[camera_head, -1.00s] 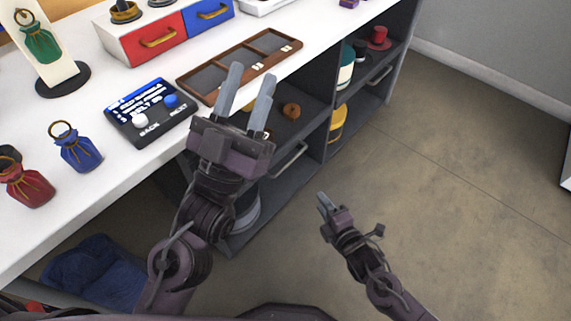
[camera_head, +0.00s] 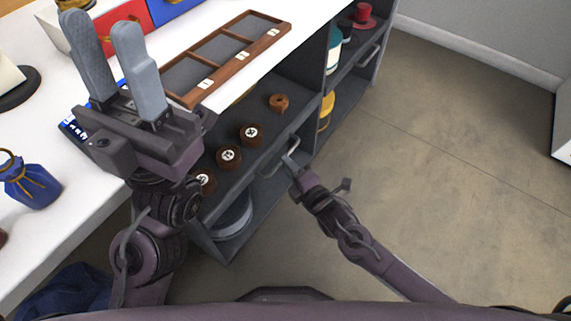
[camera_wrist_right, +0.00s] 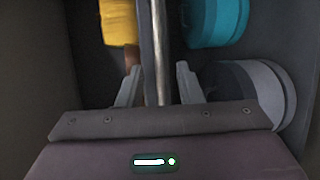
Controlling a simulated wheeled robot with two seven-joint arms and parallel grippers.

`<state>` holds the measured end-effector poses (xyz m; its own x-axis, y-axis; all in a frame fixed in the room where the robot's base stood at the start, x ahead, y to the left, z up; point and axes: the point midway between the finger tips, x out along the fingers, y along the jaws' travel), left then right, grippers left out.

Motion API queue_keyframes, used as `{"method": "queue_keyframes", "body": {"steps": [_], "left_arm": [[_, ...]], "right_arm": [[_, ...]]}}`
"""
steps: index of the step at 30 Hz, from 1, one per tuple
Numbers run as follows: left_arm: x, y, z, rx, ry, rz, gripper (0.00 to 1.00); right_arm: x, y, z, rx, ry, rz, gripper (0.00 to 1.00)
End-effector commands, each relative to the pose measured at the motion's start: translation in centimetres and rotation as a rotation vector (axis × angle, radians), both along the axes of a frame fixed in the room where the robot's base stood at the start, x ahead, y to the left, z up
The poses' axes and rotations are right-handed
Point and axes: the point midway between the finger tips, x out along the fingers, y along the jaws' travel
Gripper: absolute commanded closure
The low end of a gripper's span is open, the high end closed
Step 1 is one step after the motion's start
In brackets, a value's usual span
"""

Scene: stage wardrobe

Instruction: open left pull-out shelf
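The left pull-out shelf (camera_head: 268,152) is a dark grey tray under the white counter, its front about level with the cabinet. Several brown round pieces with white labels (camera_head: 228,156) stand there. Its metal bar handle (camera_head: 291,151) is on the front. My right gripper (camera_head: 292,167) is at this handle. In the right wrist view the handle bar (camera_wrist_right: 161,50) runs between the fingers of my right gripper (camera_wrist_right: 159,82), with gaps on both sides. My left gripper (camera_head: 103,24) is raised over the counter, fingers apart and empty.
A wooden tray with compartments (camera_head: 240,55) lies on the white counter. A blue pouch (camera_head: 33,185) stands at the left. The right shelf section holds a red hat (camera_head: 363,15) and a teal item (camera_head: 333,50). The floor (camera_head: 450,160) at the right is clear.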

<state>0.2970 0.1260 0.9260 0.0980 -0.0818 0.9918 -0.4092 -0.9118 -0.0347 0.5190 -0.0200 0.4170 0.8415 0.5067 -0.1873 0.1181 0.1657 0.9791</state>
Motion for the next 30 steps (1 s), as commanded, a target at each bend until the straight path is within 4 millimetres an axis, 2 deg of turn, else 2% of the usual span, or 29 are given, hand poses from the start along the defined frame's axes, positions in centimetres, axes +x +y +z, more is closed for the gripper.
{"method": "queue_keyframes", "body": {"steps": [1, 6, 15, 16, 23, 30], "left_arm": [[0.1, -0.1, -0.4, 0.003, 0.001, 0.001, 0.64], [0.2, -0.1, -0.6, 0.004, -0.003, 0.001, 0.64], [0.2, -0.1, -0.5, 0.006, -0.003, 0.001, 0.64], [0.2, -0.1, -0.5, 0.006, -0.003, 0.001, 0.64], [0.2, -0.1, -0.5, 0.006, -0.002, 0.001, 0.64], [0.2, -0.1, -0.5, 0.006, -0.002, 0.001, 0.64]], "right_arm": [[0.7, 0.4, -0.3, 0.001, -0.002, -0.001, 0.67], [1.8, 1.1, -0.5, 0.001, -0.001, 0.0, 0.67], [2.0, 1.2, -0.4, 0.0, 0.0, 0.0, 0.67], [2.0, 1.2, -0.4, 0.0, 0.0, 0.0, 0.69], [2.0, 1.2, -0.4, 0.0, 0.0, 0.0, 0.99], [2.0, 1.2, -0.4, 0.0, 0.0, 0.0, 1.0]]}}
